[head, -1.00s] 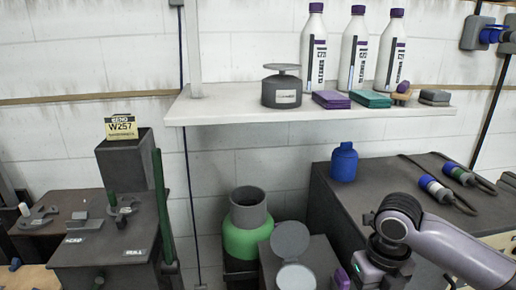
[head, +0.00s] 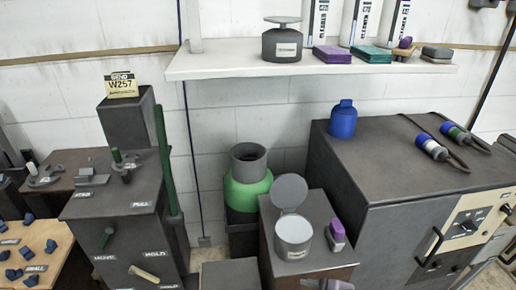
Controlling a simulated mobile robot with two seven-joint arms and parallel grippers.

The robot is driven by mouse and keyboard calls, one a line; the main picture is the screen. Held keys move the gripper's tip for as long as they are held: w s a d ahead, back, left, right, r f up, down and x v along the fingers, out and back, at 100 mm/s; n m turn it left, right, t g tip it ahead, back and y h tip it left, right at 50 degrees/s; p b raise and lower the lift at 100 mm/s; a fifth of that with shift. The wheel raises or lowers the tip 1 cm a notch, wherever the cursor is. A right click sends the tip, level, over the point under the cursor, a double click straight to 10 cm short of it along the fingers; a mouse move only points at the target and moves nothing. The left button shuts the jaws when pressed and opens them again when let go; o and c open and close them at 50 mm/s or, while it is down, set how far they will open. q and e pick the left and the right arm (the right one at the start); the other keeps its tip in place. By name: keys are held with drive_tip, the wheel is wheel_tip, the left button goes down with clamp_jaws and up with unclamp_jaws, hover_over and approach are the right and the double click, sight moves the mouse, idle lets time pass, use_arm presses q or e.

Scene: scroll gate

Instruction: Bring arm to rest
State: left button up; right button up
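Neither gripper shows in the head view. A small grey-purple rounded part is cut off by the bottom edge, right of the middle; it may be part of my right arm, but I cannot tell. No fingertips are visible, so whether either gripper is open or holds something is hidden.
An open round container (head: 293,238) and a purple-topped item (head: 336,232) stand on a dark box. A large dark cabinet (head: 385,180) carries a blue bottle (head: 343,120). A green canister (head: 247,190) stands behind. A white shelf (head: 230,66) overhangs; a lever cabinet (head: 120,220) stands left.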

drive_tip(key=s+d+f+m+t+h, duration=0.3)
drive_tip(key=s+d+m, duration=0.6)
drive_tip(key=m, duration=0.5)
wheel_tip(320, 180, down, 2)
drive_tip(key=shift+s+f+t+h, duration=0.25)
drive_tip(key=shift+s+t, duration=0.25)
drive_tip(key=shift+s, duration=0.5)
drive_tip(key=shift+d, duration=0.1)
